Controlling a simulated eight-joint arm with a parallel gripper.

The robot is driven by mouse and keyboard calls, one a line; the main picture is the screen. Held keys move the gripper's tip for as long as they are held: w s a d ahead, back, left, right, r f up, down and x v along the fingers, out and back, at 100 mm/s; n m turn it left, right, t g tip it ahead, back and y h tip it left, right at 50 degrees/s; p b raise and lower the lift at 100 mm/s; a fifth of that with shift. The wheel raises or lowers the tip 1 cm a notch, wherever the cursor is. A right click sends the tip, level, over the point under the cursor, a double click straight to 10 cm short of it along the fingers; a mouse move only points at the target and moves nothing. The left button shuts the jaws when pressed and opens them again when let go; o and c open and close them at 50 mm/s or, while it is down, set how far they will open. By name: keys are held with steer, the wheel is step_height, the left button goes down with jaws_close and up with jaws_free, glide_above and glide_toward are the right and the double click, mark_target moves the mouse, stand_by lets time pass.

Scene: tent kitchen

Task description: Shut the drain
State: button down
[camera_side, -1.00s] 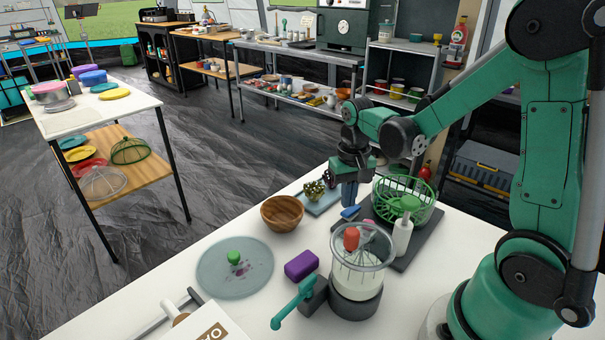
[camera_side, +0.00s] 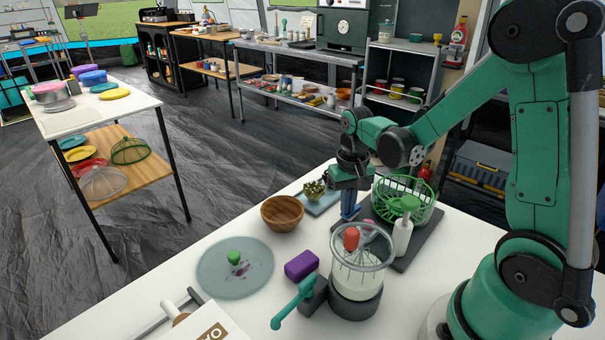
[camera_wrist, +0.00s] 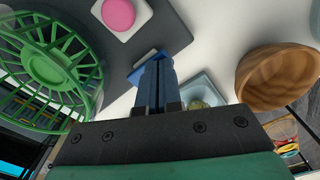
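A blue tab (camera_wrist: 139,74), likely the drain's lever, sits at the edge of a dark grey tray (camera_wrist: 172,32). The tray also shows in the side view (camera_side: 416,254), under a green wire basket (camera_side: 425,212). My gripper (camera_side: 349,214) points down at the tray's left edge, beside the basket. In the wrist view its two blue fingers (camera_wrist: 155,60) lie together with only a thin line between them, and nothing shows held. The fingertips overlap the blue tab and partly hide it. I cannot tell whether they touch it. No drain opening is visible.
A wooden bowl (camera_side: 282,213) and a small plant on a pale blue tray (camera_side: 322,205) stand left of my gripper. A white bottle (camera_side: 402,237) and a jar with a whisk (camera_side: 358,280) stand in front. A purple block (camera_side: 301,265) lies nearby.

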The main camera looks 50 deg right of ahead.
steer(key=shift+f, duration=0.15)
steer(key=shift+r, duration=3.5)
steer(key=s+a+r+n+t, duration=0.2)
steer(key=a+n+t, duration=0.4)
steer(key=a, duration=0.3)
steer(key=shift+s+a+r+t, duration=0.15)
steer(key=shift+a+r+t, duration=0.35)
steer(key=shift+r, duration=0.4)
